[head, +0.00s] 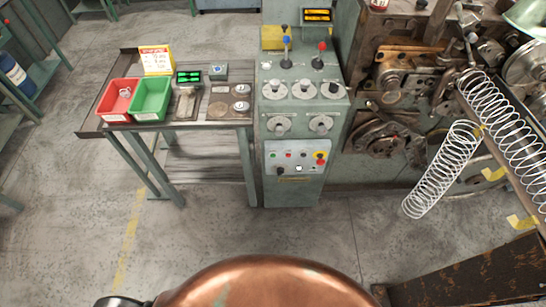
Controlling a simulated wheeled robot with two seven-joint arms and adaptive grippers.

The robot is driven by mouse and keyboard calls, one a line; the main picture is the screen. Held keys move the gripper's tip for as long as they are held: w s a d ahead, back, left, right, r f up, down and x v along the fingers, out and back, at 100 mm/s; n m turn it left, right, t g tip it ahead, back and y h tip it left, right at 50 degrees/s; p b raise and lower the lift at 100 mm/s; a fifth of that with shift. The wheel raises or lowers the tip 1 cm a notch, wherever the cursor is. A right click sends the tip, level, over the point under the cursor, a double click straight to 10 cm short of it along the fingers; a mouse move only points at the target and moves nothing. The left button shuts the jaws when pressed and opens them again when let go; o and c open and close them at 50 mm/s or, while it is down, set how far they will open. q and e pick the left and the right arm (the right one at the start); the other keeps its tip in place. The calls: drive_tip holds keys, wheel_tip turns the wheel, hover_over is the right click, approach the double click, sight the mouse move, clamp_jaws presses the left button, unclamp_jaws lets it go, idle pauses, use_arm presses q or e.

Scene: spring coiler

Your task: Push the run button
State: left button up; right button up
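A grey control cabinet (294,192) stands at the middle. Its light front panel (270,163) carries several small buttons and lamps, some green and some red. A red mushroom button on a yellow disc (320,158) sits at the panel's right side. A small pale button (299,168) and a black knob (281,171) sit in the lower row. The labels are too small to read, so I cannot tell which button is the run button. Neither of my grippers is in view, and nothing touches the panel.
Left of the cabinet, a metal table (98,125) holds a red bin (108,114), a green bin (160,105) and small instruments. Levers (286,50) rise from the cabinet top. The coiling machine (375,165) and long springs (440,172) are at right. The floor before the cabinet is clear.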

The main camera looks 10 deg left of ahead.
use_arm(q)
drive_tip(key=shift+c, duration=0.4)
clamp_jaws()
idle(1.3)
